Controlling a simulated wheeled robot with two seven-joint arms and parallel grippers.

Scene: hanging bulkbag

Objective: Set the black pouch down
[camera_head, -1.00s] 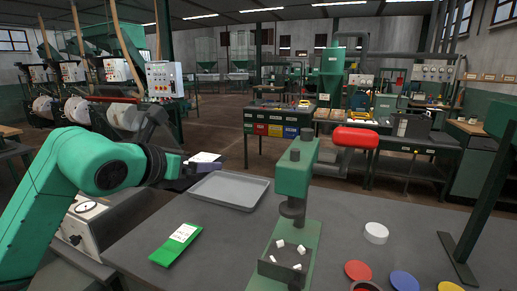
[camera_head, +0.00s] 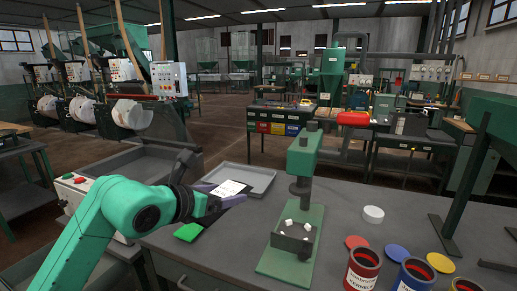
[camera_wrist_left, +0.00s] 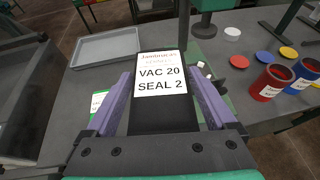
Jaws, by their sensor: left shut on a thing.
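The black pouch (camera_wrist_left: 163,118) has a white label reading "VAC 20 SEAL 2". It also shows in the head view (camera_head: 229,188). My left gripper (camera_wrist_left: 158,82) is shut on it, with one purple finger along each side. In the head view my left gripper (camera_head: 225,197) holds the pouch over the grey table (camera_head: 240,236), close to the near side of the grey tray (camera_head: 262,180) and left of the green press. I cannot tell the pouch's exact height over the table. My right gripper is not in view.
A green packet (camera_head: 188,232) lies on the table, partly hidden by my left arm. The green press (camera_head: 301,160) stands right of the pouch, with white pieces on its base. Red (camera_head: 362,270), blue (camera_head: 414,275) and yellow cans stand front right, near coloured lids and a white disc (camera_head: 373,214).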

